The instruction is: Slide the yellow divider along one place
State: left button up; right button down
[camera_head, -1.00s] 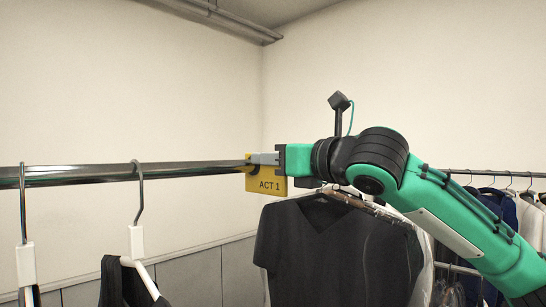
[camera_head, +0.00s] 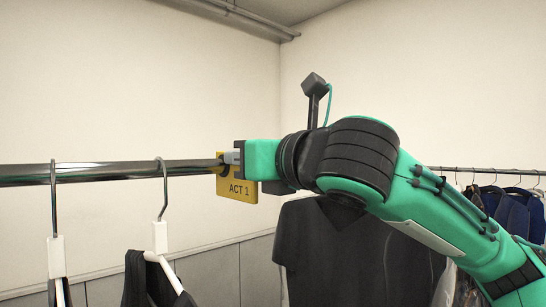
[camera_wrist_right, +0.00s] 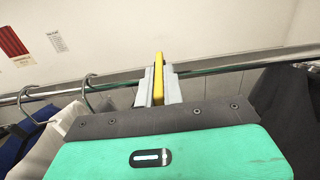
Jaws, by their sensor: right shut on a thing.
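The yellow divider (camera_head: 237,190), marked ACT 1, hangs on the metal rail (camera_head: 110,173) in the head view. My right gripper (camera_head: 228,159) is shut on the divider's upper part. The right wrist view shows the divider edge-on (camera_wrist_right: 158,78) between the two grey fingers (camera_wrist_right: 158,88), at the rail. Two hangers, one at the far left (camera_head: 56,245) and one nearer the divider (camera_head: 161,235), hang on the rail left of it. A dark V-neck shirt (camera_head: 350,255) hangs to the right, partly behind my arm. My left gripper is not in view.
Between the divider and the nearer hanger the rail is bare for a short stretch. Another rack with several garments (camera_head: 510,210) stands at the far right. Dark clothing hangs close to the gripper in the right wrist view (camera_wrist_right: 285,100).

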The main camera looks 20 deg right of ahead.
jog(key=a, duration=0.2)
jog(key=s+a, duration=0.1)
jog(key=shift+s+a, duration=0.15)
jog(key=shift+a, duration=0.2)
jog(key=c, duration=1.5)
grip_release()
jog(key=b+v, duration=0.6)
jog(key=v, duration=0.7)
jog(key=shift+s+d+b, duration=0.2)
jog(key=shift+s+b, duration=0.1)
jog(key=shift+s, duration=0.05)
